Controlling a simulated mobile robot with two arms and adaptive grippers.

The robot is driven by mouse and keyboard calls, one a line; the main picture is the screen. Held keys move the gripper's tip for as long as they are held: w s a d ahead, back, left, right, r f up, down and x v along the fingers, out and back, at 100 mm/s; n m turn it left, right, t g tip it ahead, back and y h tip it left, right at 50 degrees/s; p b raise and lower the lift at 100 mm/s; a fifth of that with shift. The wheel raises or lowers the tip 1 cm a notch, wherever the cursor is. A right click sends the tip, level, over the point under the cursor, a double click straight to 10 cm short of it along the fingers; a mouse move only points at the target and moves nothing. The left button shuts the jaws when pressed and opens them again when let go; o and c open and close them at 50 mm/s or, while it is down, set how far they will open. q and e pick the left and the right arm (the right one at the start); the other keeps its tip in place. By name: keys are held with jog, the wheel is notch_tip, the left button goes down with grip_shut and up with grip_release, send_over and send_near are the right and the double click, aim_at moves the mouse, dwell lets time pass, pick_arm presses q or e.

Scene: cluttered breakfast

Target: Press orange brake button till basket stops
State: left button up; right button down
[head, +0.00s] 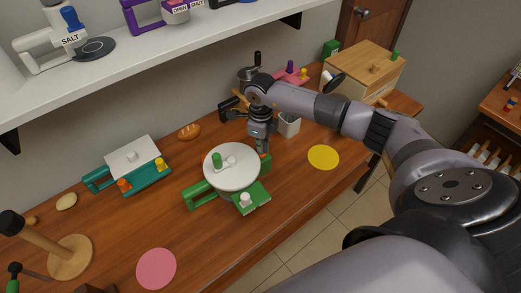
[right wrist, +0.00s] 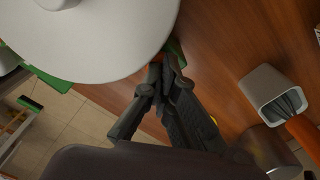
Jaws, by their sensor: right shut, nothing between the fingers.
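The spinner on the table has a round white lid (head: 232,180) with a green knob (head: 217,160), green side parts (head: 201,197) and a pale button on a green block (head: 248,201). My right gripper (head: 264,149) points down at the lid's back right edge, shut and empty. In the right wrist view its fingertips (right wrist: 167,72) are together right beside the white lid (right wrist: 95,35). A teal appliance (head: 148,182) to the left carries an orange knob (head: 124,185) and a yellow one.
A grey cup (head: 289,125) stands close behind the right gripper. A yellow disc (head: 323,157) and a pink disc (head: 156,268) lie on the table. A wooden box (head: 368,70) is at the back right. A shelf (head: 180,45) hangs above.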

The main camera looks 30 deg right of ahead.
jog(key=shift+f+b, duration=0.45)
jog(key=shift+f, duration=0.2)
jog(key=shift+r, duration=0.1)
jog(key=shift+r+p, duration=0.95)
jog(key=shift+r, duration=0.45)
notch_tip(320, 180, up, 6)
jog(key=p, duration=0.3)
jog(key=shift+p, duration=0.35)
